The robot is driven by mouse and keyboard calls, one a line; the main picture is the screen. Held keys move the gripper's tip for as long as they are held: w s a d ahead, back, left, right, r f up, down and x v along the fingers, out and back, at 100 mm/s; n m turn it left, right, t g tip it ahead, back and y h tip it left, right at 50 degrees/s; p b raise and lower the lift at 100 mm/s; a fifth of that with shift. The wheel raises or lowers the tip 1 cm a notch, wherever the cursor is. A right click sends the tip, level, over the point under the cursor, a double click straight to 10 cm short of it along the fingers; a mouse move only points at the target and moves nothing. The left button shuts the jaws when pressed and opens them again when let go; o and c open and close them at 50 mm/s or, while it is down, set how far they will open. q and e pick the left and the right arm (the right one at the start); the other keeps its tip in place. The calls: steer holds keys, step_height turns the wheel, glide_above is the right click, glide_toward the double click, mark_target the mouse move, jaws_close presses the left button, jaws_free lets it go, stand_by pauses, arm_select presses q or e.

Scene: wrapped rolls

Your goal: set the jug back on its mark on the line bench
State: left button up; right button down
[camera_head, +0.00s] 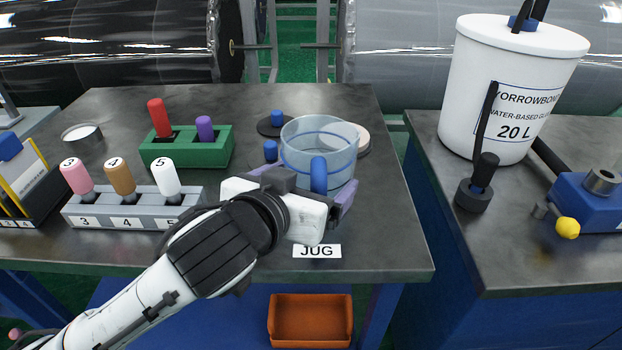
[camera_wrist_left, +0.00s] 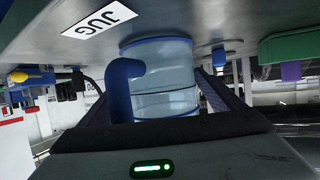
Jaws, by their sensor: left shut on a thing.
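The clear jug (camera_head: 318,135) has a blue rim line and a blue handle; it stands upright near the front right of the line bench (camera_head: 300,95). My left gripper (camera_head: 305,186) is shut on it, with purple-grey fingers either side low on the jug near the handle. The jug also shows in the left wrist view (camera_wrist_left: 168,80), with its blue handle (camera_wrist_left: 120,85) between the fingers. The white JUG label (camera_head: 317,251) lies on the bench in front of it. I cannot tell whether the jug's base touches the bench. My right gripper is out of view.
A pale disc (camera_head: 362,139) and a dark disc with a blue knob (camera_head: 277,122) lie close behind the jug. A green block (camera_head: 190,152) and a grey numbered rack (camera_head: 125,210) stand left. A white bucket (camera_head: 505,90) is on the right bench, across a gap.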

mark_target(304, 184)
arm_select(q)
steer(key=o, duration=1.7)
steer(key=shift+f, duration=0.1)
steer(key=shift+c, duration=0.2)
steer(key=shift+r, duration=0.25)
steer(key=p+v, duration=0.2)
steer(key=v, duration=0.6)
steer(key=shift+s+r, duration=0.25)
steer(key=shift+r, duration=0.05)
steer(key=p+v, duration=0.3)
steer(key=p, duration=0.6)
steer(key=shift+s+a+f, duration=0.1)
steer(key=shift+s+a, duration=0.05)
steer(key=shift+s, duration=0.05)
